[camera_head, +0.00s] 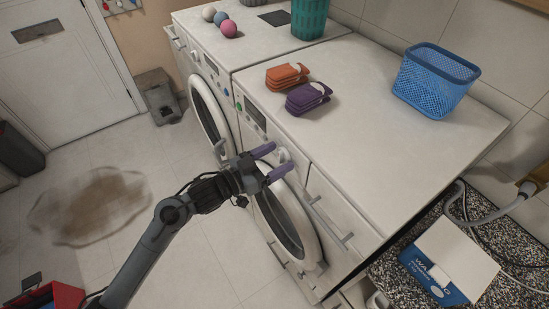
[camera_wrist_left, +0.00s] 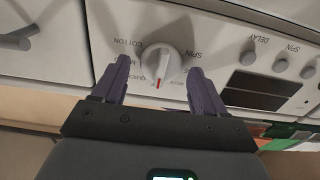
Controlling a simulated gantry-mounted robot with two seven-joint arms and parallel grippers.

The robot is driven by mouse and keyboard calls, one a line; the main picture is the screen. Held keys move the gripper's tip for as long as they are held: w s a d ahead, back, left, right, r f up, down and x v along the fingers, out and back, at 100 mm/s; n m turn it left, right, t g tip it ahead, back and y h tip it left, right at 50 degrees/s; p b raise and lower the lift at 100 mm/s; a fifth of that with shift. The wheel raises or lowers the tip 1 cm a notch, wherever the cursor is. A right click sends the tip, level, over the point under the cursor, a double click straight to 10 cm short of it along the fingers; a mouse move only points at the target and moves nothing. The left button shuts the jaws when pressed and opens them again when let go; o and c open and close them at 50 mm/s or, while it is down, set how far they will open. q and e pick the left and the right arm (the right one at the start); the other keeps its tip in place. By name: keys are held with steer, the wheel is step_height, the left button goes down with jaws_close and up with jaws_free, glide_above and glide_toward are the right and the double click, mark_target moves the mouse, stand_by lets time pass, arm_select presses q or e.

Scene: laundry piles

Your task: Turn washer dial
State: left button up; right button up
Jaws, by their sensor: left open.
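The washer dial (camera_wrist_left: 160,58) is a round white knob with a raised grip bar and a red mark on the washer's front panel. In the left wrist view it sits between and just beyond the two purple fingertips of my left gripper (camera_wrist_left: 160,80), which is open and apart from it. In the head view my left gripper (camera_head: 272,162) is at the front panel of the nearer washer (camera_head: 390,150), and the dial (camera_head: 284,155) shows partly between the fingers. The washer's round door (camera_head: 308,235) is below. My right gripper is not in view.
On the washer top are folded orange cloths (camera_head: 286,76), folded purple cloths (camera_head: 307,98) and a blue basket (camera_head: 436,80). A handle (camera_head: 330,222) sticks out right of the dial. In the wrist view, several small buttons (camera_wrist_left: 281,65) and a dark display (camera_wrist_left: 255,92) lie to the right.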

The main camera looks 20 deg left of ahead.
arm_select(q)
steer(key=c, duration=1)
steer(key=m, duration=0.3)
steer(key=shift+m, duration=0.3)
steer(key=shift+s+d+f+m, duration=0.1)
steer(key=shift+m, duration=1.9)
steer(key=o, duration=1)
